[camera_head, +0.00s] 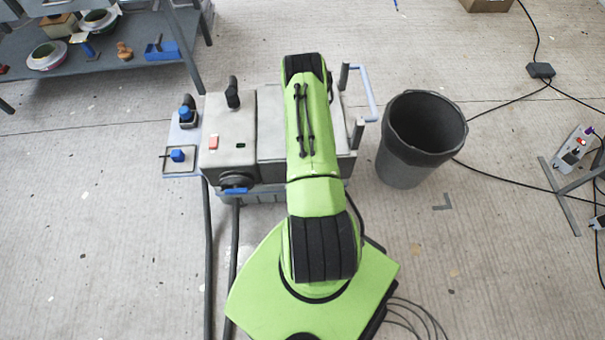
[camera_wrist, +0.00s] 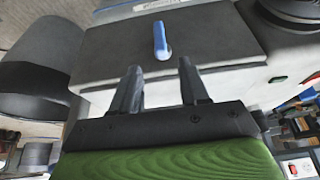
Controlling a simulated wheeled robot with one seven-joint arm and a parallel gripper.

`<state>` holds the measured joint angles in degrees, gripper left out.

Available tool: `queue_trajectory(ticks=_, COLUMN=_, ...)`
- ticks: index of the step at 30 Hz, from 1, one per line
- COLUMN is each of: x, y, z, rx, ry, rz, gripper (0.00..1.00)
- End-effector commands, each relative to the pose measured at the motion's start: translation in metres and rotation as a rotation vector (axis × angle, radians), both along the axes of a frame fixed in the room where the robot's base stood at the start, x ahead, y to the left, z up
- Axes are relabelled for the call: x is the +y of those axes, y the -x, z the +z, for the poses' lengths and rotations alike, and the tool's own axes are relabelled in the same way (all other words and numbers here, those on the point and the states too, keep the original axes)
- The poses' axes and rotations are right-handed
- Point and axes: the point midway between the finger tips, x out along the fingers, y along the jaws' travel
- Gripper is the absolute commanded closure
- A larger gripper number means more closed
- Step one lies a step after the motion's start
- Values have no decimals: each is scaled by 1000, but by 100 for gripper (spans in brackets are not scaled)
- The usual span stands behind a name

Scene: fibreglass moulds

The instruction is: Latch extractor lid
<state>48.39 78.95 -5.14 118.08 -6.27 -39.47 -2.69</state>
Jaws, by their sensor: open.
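The extractor (camera_head: 228,125) is a pale grey boxy unit on the floor, partly covered by my arm in the head view. In the wrist view its dark grey lid (camera_wrist: 105,50) lies across the top of the pale body (camera_wrist: 235,88); I cannot tell if it is fully seated. A blue latch lever (camera_wrist: 161,40) sits at the lid's edge. My gripper (camera_wrist: 160,68) is open and empty, its two fingers pointing at the lever, apparently just short of it. The gripper and this lever are hidden in the head view.
A dark bin (camera_head: 408,160) stands right of the extractor. A light blue bar handle (camera_head: 365,92) sticks out at the extractor's right. Black hoses (camera_head: 208,260) run along the floor at left. A grey bench (camera_head: 150,30) with tools stands at the upper left.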

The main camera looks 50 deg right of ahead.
Motion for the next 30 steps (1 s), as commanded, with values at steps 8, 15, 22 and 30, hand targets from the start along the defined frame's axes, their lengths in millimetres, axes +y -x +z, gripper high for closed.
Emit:
queue_trajectory(ticks=8, x=-20, y=-18, z=-72, rx=-1, ry=-1, rz=-1, gripper=55)
queue_trajectory(ticks=15, x=-30, y=-28, z=-102, rx=-1, ry=-2, rz=0, gripper=55)
queue_trajectory(ticks=22, x=-31, y=-29, z=-103, rx=1, ry=-2, rz=0, gripper=55)
queue_trajectory(ticks=30, x=-31, y=-29, z=-103, rx=0, ry=-1, rz=0, gripper=88)
